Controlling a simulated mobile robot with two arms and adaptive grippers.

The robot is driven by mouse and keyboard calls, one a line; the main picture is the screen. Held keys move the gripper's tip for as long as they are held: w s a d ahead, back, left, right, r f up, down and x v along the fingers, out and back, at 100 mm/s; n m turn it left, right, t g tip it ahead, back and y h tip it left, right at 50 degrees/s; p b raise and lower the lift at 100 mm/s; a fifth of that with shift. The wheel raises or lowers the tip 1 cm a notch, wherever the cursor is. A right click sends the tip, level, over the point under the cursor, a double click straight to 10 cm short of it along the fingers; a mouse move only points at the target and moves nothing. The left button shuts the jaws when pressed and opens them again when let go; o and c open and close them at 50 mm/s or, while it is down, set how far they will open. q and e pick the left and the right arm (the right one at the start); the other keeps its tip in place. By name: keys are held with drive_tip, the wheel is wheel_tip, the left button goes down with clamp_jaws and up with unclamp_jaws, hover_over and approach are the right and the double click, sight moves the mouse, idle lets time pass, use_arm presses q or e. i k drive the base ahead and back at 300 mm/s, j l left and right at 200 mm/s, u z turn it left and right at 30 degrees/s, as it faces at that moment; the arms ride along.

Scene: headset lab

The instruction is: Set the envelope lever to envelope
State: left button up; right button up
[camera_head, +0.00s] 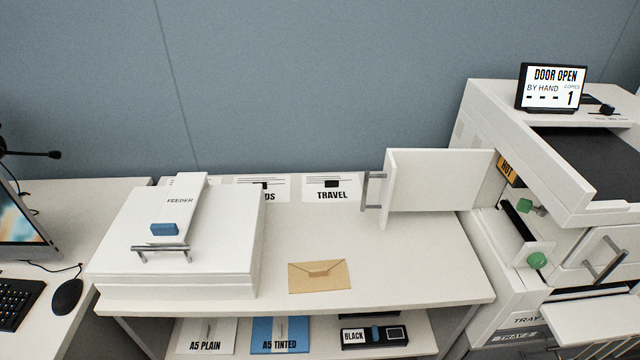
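The printer (500,120) stands at the right, and its white side door (440,180) is swung open to the left. Inside the opening are two green knobs: an upper one (524,206) and a lower one (537,260) on a white plate. I cannot tell which of them, if either, is the envelope lever, and no lever marking is readable. A brown envelope (320,276) lies flat on the table, left of the printer. Neither of my grippers is in view.
An orange HOT label (509,169) is beside the opening. The printer's screen (551,88) reads DOOR OPEN. The open door's handle (372,190) juts over the table. A white feeder box (170,240) stands at the left. The table (420,260) is clear around the envelope.

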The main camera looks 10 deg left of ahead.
sight(524, 205)
drive_tip(key=k+l+z, duration=0.1)
drive_tip(key=k+l, duration=0.15)
drive_tip(key=k+l+z, duration=0.15)
drive_tip(key=l, duration=0.2)
drive_tip(key=k+l+z, duration=0.1)
drive_tip(key=k+l, duration=0.15)
drive_tip(key=k+l+z, duration=0.15)
drive_tip(key=l, duration=0.3)
